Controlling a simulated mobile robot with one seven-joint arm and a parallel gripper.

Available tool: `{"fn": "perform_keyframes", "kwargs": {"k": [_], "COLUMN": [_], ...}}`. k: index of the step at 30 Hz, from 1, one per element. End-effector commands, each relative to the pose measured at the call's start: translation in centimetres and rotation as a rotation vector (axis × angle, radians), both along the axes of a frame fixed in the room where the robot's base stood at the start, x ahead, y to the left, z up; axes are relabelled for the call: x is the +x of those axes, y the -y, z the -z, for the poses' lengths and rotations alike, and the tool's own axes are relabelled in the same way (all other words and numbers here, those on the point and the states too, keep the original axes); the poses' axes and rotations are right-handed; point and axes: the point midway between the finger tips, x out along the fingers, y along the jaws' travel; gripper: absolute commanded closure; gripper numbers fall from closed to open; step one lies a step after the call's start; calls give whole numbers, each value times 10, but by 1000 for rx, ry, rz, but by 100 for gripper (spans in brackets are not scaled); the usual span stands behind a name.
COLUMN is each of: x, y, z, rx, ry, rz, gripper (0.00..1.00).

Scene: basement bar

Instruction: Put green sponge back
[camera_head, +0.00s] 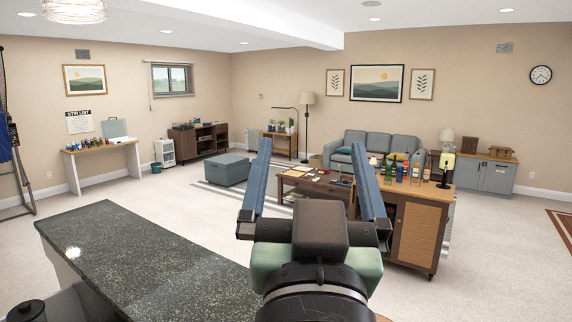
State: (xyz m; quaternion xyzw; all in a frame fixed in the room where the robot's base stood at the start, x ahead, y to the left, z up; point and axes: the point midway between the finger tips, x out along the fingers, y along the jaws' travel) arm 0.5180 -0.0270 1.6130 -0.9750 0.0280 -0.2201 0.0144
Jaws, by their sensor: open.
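My gripper (311,146) is in the lower middle of the head view, seen from behind. Its two blue-grey fingers stand wide apart and nothing shows between them except the distant room. I cannot make out a green sponge anywhere in this view.
A dark speckled counter (140,255) fills the lower left, its top mostly bare. Several bottles (388,167) stand on the wooden cabinet. Behind are a low table (315,187), a grey ottoman (227,170) and a sofa (375,145). Open carpet lies left and right.

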Motion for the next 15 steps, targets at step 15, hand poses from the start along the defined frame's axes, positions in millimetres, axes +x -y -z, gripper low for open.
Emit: {"fn": "perform_keyframes", "kwargs": {"k": [15], "x": [-80], "y": [-26], "z": [-92], "rx": [-56], "ry": [371], "rz": [-26], "gripper": [0]}}
